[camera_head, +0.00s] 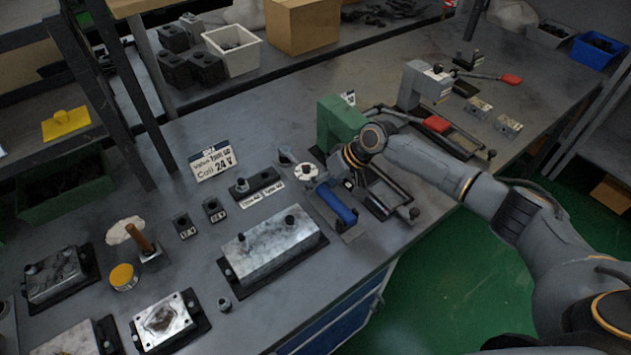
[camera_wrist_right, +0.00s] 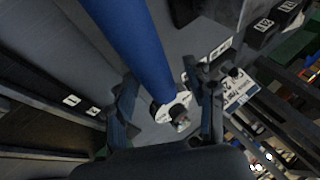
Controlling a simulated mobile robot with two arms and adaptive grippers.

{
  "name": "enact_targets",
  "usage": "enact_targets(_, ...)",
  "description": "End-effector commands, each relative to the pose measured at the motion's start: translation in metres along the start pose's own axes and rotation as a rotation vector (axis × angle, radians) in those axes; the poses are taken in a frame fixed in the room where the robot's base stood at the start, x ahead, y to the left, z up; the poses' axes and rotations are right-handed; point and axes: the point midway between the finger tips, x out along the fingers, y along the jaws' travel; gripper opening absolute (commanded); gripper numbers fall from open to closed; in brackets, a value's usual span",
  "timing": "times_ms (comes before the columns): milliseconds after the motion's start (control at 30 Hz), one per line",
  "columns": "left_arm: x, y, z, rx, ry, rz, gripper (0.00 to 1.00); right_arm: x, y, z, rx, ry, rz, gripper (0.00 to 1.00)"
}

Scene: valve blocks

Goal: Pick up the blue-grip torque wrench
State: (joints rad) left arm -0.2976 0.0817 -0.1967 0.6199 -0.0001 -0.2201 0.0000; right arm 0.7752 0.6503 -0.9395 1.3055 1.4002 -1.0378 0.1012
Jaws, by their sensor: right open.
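The blue-grip torque wrench (camera_head: 338,206) lies on the grey bench, below my right gripper in the head view. Its blue grip (camera_wrist_right: 130,42) runs from the top edge down between the fingers in the right wrist view. My right gripper (camera_head: 334,180) is at the wrench's far end, beside the green block. In the right wrist view the gripper (camera_wrist_right: 166,106) is open, with one finger on each side of the blue grip's end. I cannot tell whether a finger touches it. My left gripper is not in view.
A green vise-like block (camera_head: 338,124) stands close behind the gripper. A metal valve block (camera_head: 270,247) lies left of the wrench. A white round-topped piece (camera_head: 305,172) is close by. A red-grip tool (camera_head: 437,123) lies to the right. The bench's front edge is near.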

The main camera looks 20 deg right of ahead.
Motion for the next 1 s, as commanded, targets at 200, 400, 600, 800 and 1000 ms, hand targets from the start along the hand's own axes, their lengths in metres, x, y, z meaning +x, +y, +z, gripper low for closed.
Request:
enact_targets(200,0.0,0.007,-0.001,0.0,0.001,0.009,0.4,-0.001,0.0,0.0,0.0,0.0,0.0,0.3)
enact_targets(400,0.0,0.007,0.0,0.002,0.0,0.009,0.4,-0.001,0.0,0.0,0.0,0.0,0.001,0.0)
enact_targets(600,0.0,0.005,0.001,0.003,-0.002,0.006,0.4,-0.002,-0.001,-0.002,-0.001,0.005,-0.001,0.0)
enact_targets(800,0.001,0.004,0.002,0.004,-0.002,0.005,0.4,-0.004,-0.002,-0.003,-0.002,0.005,-0.001,0.0)
enact_targets(1000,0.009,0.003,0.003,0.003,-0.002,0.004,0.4,-0.019,-0.01,-0.011,-0.006,0.01,-0.001,0.0)
